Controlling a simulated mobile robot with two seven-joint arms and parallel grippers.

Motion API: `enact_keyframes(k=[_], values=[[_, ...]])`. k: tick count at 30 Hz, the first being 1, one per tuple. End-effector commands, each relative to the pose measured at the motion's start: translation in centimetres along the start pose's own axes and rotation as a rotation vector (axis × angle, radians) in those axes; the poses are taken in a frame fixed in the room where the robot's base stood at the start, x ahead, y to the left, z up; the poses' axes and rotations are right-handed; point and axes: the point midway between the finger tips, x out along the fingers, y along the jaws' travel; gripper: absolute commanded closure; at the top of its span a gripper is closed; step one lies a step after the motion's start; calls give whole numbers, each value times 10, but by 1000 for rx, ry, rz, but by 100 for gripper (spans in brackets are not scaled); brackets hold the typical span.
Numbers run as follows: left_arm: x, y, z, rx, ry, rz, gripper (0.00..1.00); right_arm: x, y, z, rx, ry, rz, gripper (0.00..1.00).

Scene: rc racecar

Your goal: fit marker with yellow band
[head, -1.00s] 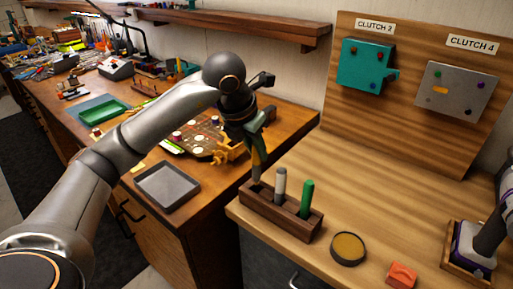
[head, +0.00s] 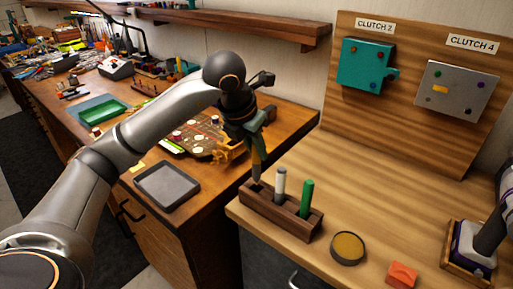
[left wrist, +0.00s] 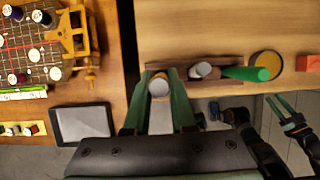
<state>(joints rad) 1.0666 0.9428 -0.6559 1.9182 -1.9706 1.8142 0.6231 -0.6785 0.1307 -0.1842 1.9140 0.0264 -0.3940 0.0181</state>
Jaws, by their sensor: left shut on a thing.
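My left gripper (head: 260,138) is shut on a marker with a yellow band (head: 257,166) and holds it nearly upright. The marker's lower end is at the left slot of the dark wooden holder (head: 262,207); I cannot tell how deep it sits. A grey-white marker (head: 280,187) and a green marker (head: 306,198) stand in the other slots. In the left wrist view, the held marker's round top (left wrist: 158,85) shows between my green left fingers (left wrist: 159,105). My right gripper (left wrist: 283,108) shows small at the right there; its opening is unclear.
A round tin (head: 348,248) and a red-orange block (head: 401,274) lie right of the holder. A wooden box (head: 466,262) stands at the far right. A grey tray (head: 167,186) lies on the left bench. The light table behind the holder is clear.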

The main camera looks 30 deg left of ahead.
Motion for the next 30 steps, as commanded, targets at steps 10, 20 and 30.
enact_keyframes(k=[10, 20, 30], values=[[1, 0, 0, 0, 0, 0, 100, 1, 0, 1, 0, 0, 0, 55], [8, 0, -4, 0, 1, 0, 100, 5, 0, 6, 0, -1, 0, 55], [16, 0, -7, 0, 1, 0, 100, 10, 1, 11, 0, -1, 0, 55]])
